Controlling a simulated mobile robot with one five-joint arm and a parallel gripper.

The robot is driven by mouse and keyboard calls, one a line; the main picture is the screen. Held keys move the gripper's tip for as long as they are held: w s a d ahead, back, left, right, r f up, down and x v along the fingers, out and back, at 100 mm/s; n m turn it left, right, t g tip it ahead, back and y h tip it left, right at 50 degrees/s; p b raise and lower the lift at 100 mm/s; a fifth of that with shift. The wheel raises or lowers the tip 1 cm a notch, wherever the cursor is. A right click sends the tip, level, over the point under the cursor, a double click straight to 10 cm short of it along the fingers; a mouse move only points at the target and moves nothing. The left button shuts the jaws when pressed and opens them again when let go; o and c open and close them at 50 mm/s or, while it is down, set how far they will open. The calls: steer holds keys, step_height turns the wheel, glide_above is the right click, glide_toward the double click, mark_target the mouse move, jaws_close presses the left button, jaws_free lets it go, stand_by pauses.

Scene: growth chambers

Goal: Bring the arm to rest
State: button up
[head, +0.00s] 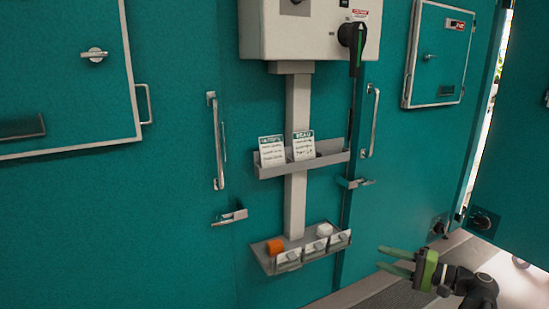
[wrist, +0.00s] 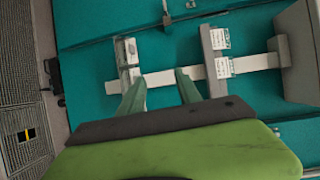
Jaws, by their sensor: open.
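My gripper (head: 392,262) shows at the lower right of the head view, at the end of my dark arm. Its two green fingers point left and are apart, with nothing between them. In the wrist view my gripper (wrist: 160,88) also shows open and empty, its fingers reaching toward the teal wall. It is in front of the wall and to the right of the lower tray (head: 262,258). I cannot tell exactly how far it is from the wall.
An orange block (head: 275,246) and a white item (head: 324,230) sit in the lower tray. Two cards (head: 287,149) stand in the upper tray (head: 333,158). A control box (head: 310,32) with a black-green handle (head: 354,45) hangs above. Door handles (head: 215,140) stick out. At right, a teal door (head: 517,150) stands by a bright gap.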

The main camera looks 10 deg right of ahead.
steer(key=w+a+f+n+g, duration=0.1)
steer(key=a+f+n+g, duration=0.2)
steer(key=a, duration=0.7)
steer(key=w+a+f+n+g+h, duration=0.1)
steer(key=a+f+g, duration=0.3)
steer(key=a, duration=0.5)
steer(key=w+a+f+n+g, duration=0.15)
steer(key=a+f, duration=0.35)
steer(key=a, duration=0.5)
steer(key=s+a+f+n+g+h, duration=0.3)
steer(key=s+a+f+g+h, duration=0.1)
steer(key=a+f+h, duration=0.15)
step_height(320, 180, down, 4)
steer(key=d+h, duration=0.6)
steer(key=d, duration=0.3)
step_height(320, 180, up, 26)
steer(key=p, duration=2.6)
steer(key=shift+s+f, duration=0.25)
steer(key=shift+s, duration=0.1)
steer(key=shift+n, duration=0.25)
